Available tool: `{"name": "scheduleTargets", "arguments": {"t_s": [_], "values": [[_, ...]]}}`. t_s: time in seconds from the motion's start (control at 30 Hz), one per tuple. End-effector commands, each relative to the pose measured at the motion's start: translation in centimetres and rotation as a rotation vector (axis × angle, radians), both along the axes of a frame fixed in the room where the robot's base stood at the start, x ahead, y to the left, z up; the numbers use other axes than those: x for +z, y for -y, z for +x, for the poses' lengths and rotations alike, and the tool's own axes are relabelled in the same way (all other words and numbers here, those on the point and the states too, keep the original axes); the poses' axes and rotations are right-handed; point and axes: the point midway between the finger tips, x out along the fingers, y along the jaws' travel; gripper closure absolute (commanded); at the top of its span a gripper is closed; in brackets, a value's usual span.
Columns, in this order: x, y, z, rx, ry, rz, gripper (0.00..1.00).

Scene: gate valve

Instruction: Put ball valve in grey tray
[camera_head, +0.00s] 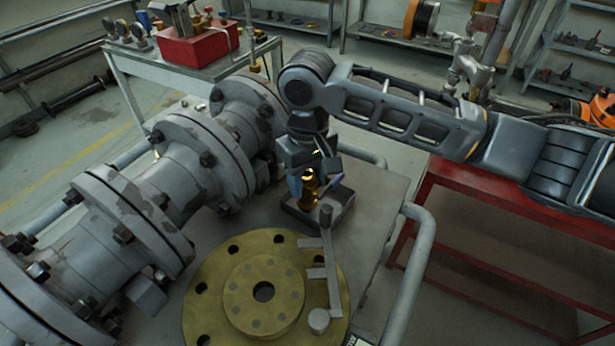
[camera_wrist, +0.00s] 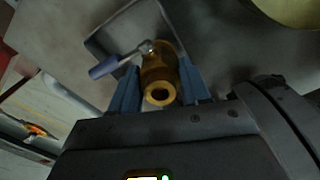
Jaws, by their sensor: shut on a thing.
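The ball valve is a small brass body with a lever handle. It shows in the head view (camera_head: 309,186) and in the wrist view (camera_wrist: 158,78), where its blue-grey lever points left. My gripper (camera_head: 312,178) points down and is shut on the valve; its blue fingers show on both sides of the brass body in the wrist view (camera_wrist: 158,92). The grey tray (camera_head: 332,208) is a small, dark, shallow tray on the cart top, directly below the gripper. Its rim also shows behind the valve in the wrist view (camera_wrist: 100,42). I cannot tell whether the valve touches the tray floor.
A big flanged grey pipe (camera_head: 180,180) runs along the left. Cart rails (camera_head: 412,260) stand at the right, beside a red workbench (camera_head: 480,225).

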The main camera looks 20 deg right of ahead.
Motion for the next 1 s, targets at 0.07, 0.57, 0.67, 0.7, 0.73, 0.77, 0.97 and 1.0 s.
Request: {"name": "scheduleTargets", "arguments": {"t_s": [0.07, 0.57, 0.67, 0.7, 0.73, 0.77, 0.97, 1.0], "values": [[-0.2, 0.0, 0.0, 0.0, 0.0, 0.001, 0.53], [-0.1, 0.0, 0.0, 0.0, 0.0, 0.0, 0.29], [0.4, 0.0, 0.0, 0.0, 0.0, -0.001, 0.29], [0.8, 0.0, 0.0, -0.001, 0.001, 0.001, 0.29], [1.2, 0.0, 0.0, -0.001, 0.001, 0.001, 0.29], [1.6, 0.0, 0.0, -0.001, 0.001, 0.001, 0.29], [5.7, -0.1, 0.0, 0.002, 0.002, 0.001, 0.29], [6.5, -0.1, 0.0, 0.002, 0.002, 0.001, 0.29]]}}
